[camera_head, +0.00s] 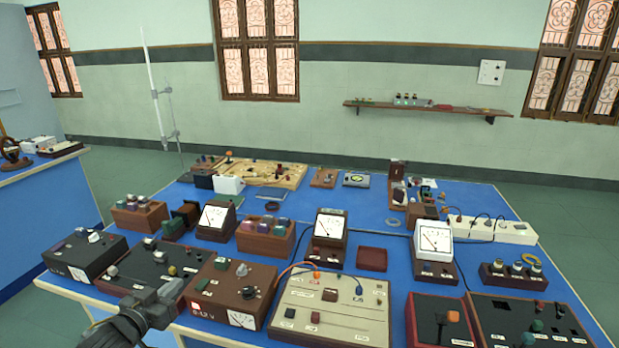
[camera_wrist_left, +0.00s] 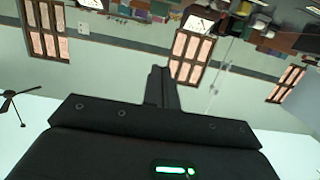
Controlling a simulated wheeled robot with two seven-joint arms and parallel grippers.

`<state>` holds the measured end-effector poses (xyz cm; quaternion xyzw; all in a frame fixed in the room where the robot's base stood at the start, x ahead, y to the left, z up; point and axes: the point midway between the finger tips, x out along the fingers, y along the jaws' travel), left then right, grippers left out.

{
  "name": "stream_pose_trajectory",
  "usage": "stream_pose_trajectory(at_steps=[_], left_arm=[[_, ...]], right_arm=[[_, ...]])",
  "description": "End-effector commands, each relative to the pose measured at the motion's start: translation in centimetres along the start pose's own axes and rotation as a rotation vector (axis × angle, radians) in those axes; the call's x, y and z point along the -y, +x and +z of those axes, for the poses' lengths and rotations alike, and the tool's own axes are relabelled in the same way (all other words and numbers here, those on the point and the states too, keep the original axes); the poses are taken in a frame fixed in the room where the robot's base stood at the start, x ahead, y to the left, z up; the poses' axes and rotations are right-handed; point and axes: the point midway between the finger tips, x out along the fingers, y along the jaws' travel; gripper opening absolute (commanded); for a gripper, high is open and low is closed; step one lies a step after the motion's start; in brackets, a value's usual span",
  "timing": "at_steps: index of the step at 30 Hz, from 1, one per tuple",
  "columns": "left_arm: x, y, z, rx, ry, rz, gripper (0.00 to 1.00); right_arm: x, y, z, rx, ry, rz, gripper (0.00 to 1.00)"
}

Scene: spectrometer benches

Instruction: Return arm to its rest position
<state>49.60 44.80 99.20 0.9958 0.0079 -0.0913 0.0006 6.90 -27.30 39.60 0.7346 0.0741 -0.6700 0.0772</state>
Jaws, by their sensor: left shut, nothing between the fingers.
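My left arm comes in from the bottom left in the head view. Its dark gripper (camera_head: 172,296) is shut and empty, at the front edge of the blue bench (camera_head: 350,262), over or just in front of the brown 0-12 V box. I cannot tell whether it touches the box. In the left wrist view the shut fingers (camera_wrist_left: 160,85) point up the picture and hold nothing; the room appears upside down there. My right arm and gripper are not in view.
The bench is crowded. Near my left gripper are a brown box with a black knob (camera_head: 230,290), a dark box (camera_head: 150,268) and a cream panel (camera_head: 330,308). Upright meters (camera_head: 330,225) stand behind. A tall stand (camera_head: 160,95) rises at the back left. Another blue bench (camera_head: 45,205) is at left.

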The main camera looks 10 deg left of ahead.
Motion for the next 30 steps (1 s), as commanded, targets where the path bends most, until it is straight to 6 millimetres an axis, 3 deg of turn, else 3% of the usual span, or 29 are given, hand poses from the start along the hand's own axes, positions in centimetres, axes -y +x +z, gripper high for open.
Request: stream_pose_trajectory(at_steps=[4, 7, 12, 15, 21, 27, 30], left_arm=[[-1.4, -0.7, 2.7, 0.076, 0.014, -0.024, 0.00], [-4.0, -2.6, 7.2, 0.222, 0.042, -0.060, 0.00], [-9.6, -8.3, 14.9, 0.542, 0.099, -0.073, 0.00], [-12.2, -11.4, 17.5, 0.685, 0.119, -0.049, 0.00], [-16.4, -16.9, 20.6, 0.904, 0.142, 0.029, 0.00], [-20.3, -22.1, 22.1, 1.085, 0.149, 0.132, 0.00], [-20.0, -20.3, 25.1, 1.093, 0.155, 0.125, 0.00]], right_arm=[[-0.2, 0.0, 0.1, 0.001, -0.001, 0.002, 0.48], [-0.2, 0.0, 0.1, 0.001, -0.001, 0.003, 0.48], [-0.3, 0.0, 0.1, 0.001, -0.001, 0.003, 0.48], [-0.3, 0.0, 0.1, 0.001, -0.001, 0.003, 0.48], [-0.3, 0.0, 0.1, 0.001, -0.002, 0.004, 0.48], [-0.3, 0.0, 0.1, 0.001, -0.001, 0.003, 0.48], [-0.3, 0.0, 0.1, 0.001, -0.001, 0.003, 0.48]])
